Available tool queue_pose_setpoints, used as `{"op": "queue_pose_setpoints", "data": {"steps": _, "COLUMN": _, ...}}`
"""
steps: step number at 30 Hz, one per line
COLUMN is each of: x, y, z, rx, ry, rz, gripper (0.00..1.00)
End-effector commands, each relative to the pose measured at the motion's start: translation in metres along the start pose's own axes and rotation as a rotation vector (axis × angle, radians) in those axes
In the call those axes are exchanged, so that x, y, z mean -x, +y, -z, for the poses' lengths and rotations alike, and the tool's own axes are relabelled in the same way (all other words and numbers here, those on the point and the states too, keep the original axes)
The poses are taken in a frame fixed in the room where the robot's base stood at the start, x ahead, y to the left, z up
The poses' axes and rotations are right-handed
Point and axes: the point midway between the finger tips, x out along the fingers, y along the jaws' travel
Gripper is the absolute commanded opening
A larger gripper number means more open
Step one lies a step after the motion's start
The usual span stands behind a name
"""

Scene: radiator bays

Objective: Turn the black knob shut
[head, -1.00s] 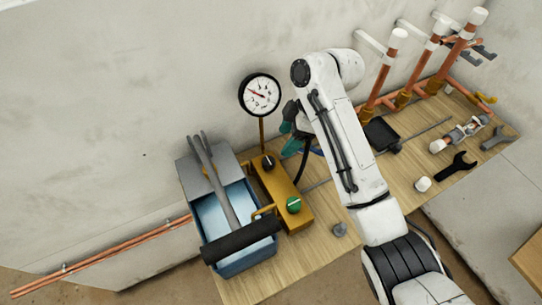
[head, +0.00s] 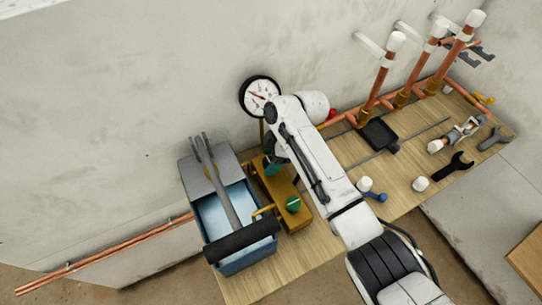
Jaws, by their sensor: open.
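The yellow test pump body (head: 282,190) stands on the wooden bench beside the blue tank. A green knob (head: 293,204) sits on its near end. The black knob at its far end is not clearly visible; my gripper covers that place. My gripper (head: 271,167), dark with teal parts, is open over the far end of the yellow body. I cannot tell whether its fingers are around the black knob or touching it. The round pressure gauge (head: 259,95) stands just behind, its lower right edge close to my arm.
The blue tank (head: 225,207) with its long black-gripped lever (head: 242,240) is close on the left. Copper pipes (head: 420,75) rise at the back right. A black tray (head: 378,135), white cap (head: 420,184), blue-handled valve (head: 376,195) and wrench (head: 454,169) lie on the bench (head: 320,260).

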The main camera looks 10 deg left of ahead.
Motion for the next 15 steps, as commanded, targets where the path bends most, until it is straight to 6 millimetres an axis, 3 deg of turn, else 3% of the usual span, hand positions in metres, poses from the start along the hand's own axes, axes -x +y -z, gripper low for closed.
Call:
{"op": "queue_pose_setpoints", "data": {"steps": 7, "x": -0.0006, "y": 0.0000, "z": 0.0001, "rx": 0.000, "ry": 0.000, "rz": 0.000, "gripper": 0.64}}
{"op": "queue_pose_setpoints", "data": {"steps": 15, "x": -0.0003, "y": 0.0000, "z": 0.0000, "rx": 0.000, "ry": 0.000, "rz": 0.000, "gripper": 0.38}}
